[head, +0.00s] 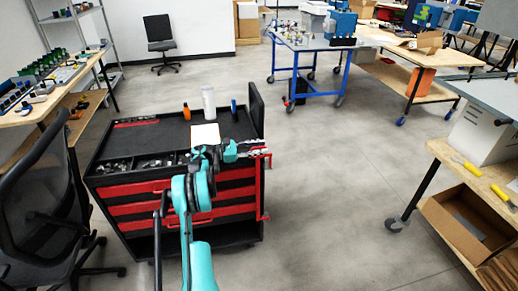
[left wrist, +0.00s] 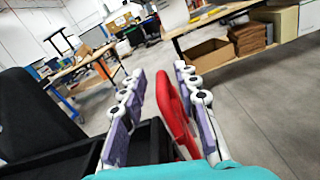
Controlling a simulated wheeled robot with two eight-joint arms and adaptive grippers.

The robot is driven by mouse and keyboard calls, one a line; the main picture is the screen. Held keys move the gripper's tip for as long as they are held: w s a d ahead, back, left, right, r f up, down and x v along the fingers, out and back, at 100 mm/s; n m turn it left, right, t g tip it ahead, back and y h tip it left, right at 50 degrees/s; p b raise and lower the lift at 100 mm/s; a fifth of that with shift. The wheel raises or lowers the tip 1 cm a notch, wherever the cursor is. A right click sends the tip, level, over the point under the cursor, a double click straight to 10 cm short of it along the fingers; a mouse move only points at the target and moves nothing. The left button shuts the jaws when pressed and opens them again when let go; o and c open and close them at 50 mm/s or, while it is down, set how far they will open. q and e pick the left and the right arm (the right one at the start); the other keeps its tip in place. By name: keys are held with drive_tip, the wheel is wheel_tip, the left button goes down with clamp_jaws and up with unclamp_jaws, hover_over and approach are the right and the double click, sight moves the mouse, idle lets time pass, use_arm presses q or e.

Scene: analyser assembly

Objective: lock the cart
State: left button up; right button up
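The cart (head: 150,143) is a black tool cart with red drawer fronts, standing upright left of centre in the head view. A red bar (head: 263,192) runs along its right front edge. My left gripper (head: 259,149) is at the top right front corner of the cart. In the left wrist view, the fingers of my left gripper (left wrist: 162,85) are spread apart. A red handle (left wrist: 172,112) stands between them, closer to the right finger, with a gap on the left. Whether the right finger touches it I cannot tell. My right gripper is not in view.
A white bottle (head: 208,103), an orange bottle (head: 186,112) and a paper sheet stand or lie on the cart top. An office chair (head: 45,205) is close on its left. A workbench (head: 490,185) stands at the right. The floor (head: 335,190) between is clear.

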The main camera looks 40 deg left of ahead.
use_arm(q)
drive_tip(key=shift+s, duration=0.15)
drive_tip(key=v, duration=1.2)
